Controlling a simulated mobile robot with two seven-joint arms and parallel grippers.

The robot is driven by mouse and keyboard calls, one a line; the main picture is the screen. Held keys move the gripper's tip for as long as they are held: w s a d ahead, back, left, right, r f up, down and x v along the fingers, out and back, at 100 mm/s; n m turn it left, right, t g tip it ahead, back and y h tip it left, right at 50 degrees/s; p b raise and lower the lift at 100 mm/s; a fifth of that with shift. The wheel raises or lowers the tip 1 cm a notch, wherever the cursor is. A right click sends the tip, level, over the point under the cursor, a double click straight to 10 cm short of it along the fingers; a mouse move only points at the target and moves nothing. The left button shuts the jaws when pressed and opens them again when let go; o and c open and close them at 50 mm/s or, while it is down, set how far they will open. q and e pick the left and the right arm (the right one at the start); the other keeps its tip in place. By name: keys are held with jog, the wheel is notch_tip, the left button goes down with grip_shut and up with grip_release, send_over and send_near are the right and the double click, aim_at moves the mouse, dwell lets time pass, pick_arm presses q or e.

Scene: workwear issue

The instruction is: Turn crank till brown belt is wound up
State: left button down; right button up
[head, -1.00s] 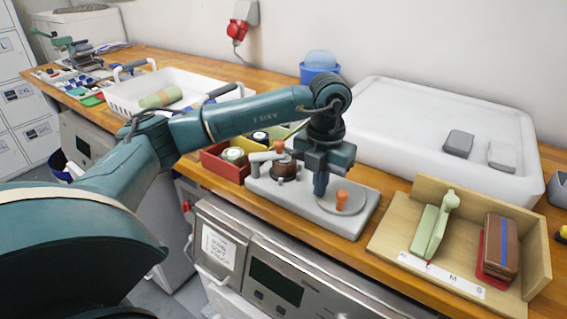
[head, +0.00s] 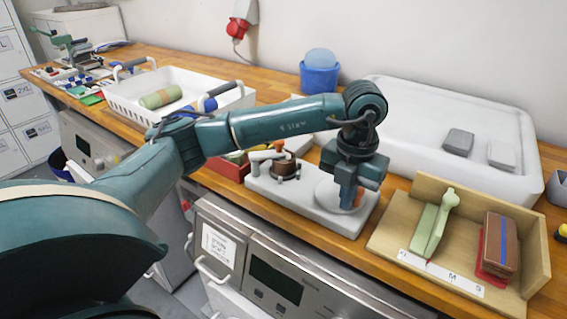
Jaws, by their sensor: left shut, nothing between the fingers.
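The winding device is a grey base (head: 262,186) on the wooden counter. At its left end a brown belt roll (head: 283,166) sits on a spool, with a pale grey lever arm (head: 262,154) beside it. At its right end is a round grey crank disc (head: 328,196) with an orange crank knob (head: 359,198), partly hidden. My left gripper (head: 347,204) points down over the disc, shut, its fingertips right beside the knob. Whether it touches the knob I cannot tell. My right gripper is not in view.
A wooden tray (head: 392,240) with a green clamp (head: 433,228) and a brown block (head: 499,243) stands to the right. A large white bin (head: 440,110) is behind. A white basket (head: 124,106) and red box (head: 234,171) are to the left.

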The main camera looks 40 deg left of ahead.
aim_at(363, 190)
pick_arm(q)
jog(key=shift+w+d, duration=0.35)
jog(key=shift+w, duration=0.25)
jog(key=shift+w+d, duration=0.3)
jog(key=shift+w, duration=0.25)
jog(key=shift+w+d, duration=0.1)
jog(key=shift+w, duration=0.5)
jog(key=shift+w+a+b, duration=0.25)
jog(key=shift+w+b, duration=0.05)
jog(key=shift+w, duration=0.8)
jog(key=shift+w+a, duration=0.65)
jog(key=shift+w, duration=0.05)
jog(key=shift+w+a, duration=0.35)
jog(key=shift+a, duration=1.4)
jog(key=shift+s+a, duration=0.2)
jog(key=shift+a, duration=0.55)
jog(key=c, duration=1.3)
grip_release()
